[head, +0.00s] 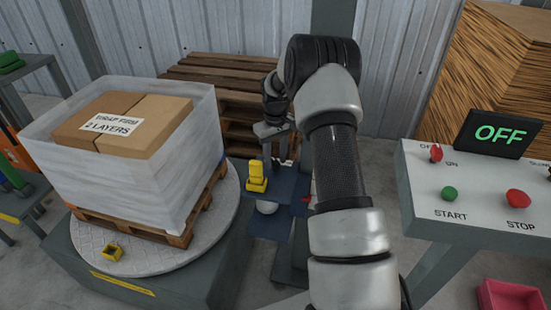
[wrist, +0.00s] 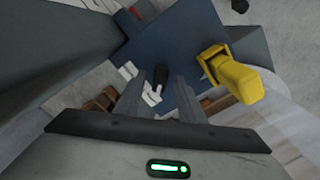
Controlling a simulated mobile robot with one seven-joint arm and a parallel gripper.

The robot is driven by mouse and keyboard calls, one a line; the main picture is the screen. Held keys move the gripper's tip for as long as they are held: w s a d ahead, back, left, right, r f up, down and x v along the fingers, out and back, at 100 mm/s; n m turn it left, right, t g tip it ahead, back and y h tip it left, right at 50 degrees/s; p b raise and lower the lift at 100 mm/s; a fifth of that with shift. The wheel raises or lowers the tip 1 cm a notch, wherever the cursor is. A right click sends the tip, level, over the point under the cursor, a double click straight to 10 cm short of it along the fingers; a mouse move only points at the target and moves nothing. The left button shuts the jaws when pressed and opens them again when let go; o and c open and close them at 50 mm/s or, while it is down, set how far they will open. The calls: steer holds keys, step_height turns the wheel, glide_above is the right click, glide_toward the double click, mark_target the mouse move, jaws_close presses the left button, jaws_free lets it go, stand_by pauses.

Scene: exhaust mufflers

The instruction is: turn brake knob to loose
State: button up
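A small black knob (wrist: 160,77), which I take to be the brake knob, stands on the blue carriage (wrist: 192,28), with white labels (wrist: 152,98) beside it. My gripper (wrist: 159,84) is open, with one finger to each side of the knob in the wrist view. I cannot tell whether either finger touches it or how deep they reach. The label text is not readable. In the head view my gripper (head: 280,150) is above the blue carriage (head: 268,222), and the knob cannot be made out there.
A yellow block-like part (head: 256,177) stands on the carriage close to my gripper, at the right in the wrist view (wrist: 235,80). A wrapped pallet load (head: 150,165) stands on the turntable (head: 218,232) at left. A control panel (head: 480,182) with an OFF display is at right.

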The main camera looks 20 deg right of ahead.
mark_target(275, 161)
step_height(275, 161, up, 17)
steer(key=p, duration=0.3)
steer(key=shift+r, duration=0.1)
steer(key=s+a+r+m+t, duration=0.15)
steer(key=s+a+r, duration=0.25)
steer(key=s+r, duration=0.4)
steer(key=s+a+r+n+t, duration=0.15)
steer(key=s+a+r, duration=0.25)
steer(key=s+r, duration=0.4)
steer(key=s+a+f+m+t, duration=0.1)
steer(key=s+a, duration=0.1)
steer(key=s, duration=0.7)
steer(key=s+a+f+m+t, duration=0.1)
steer(key=s+a+t, duration=0.15)
steer(key=s, duration=0.75)
step_height(275, 161, up, 16)
steer(key=p, duration=1.5)
steer(key=shift+w+g+p, duration=0.15)
steer(key=shift+g+p, duration=0.2)
steer(key=shift+g, duration=0.1)
